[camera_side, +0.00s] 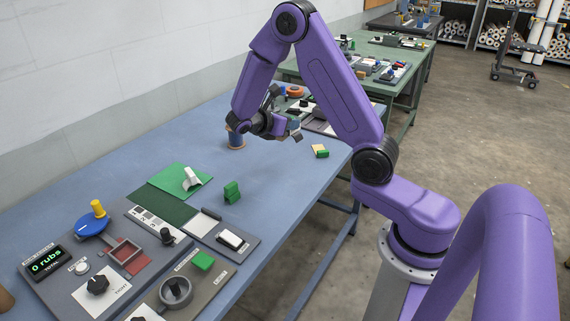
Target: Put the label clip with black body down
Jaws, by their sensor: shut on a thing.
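My gripper (289,127) is at the far part of the blue table, turned sideways above the surface and to the right of a dark blue spool. It is shut on a small dark thing, which I take to be the label clip with black body. The fingers and arm hide most of it, and its outline is too small to make out. I cannot tell whether it touches the table.
The dark blue spool (236,138) stands close left of my gripper. A yellow-and-green block (320,151) lies near the right edge. A green clip (232,191) stands nearer, by a green sheet (165,178) and control panels. The table between is clear.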

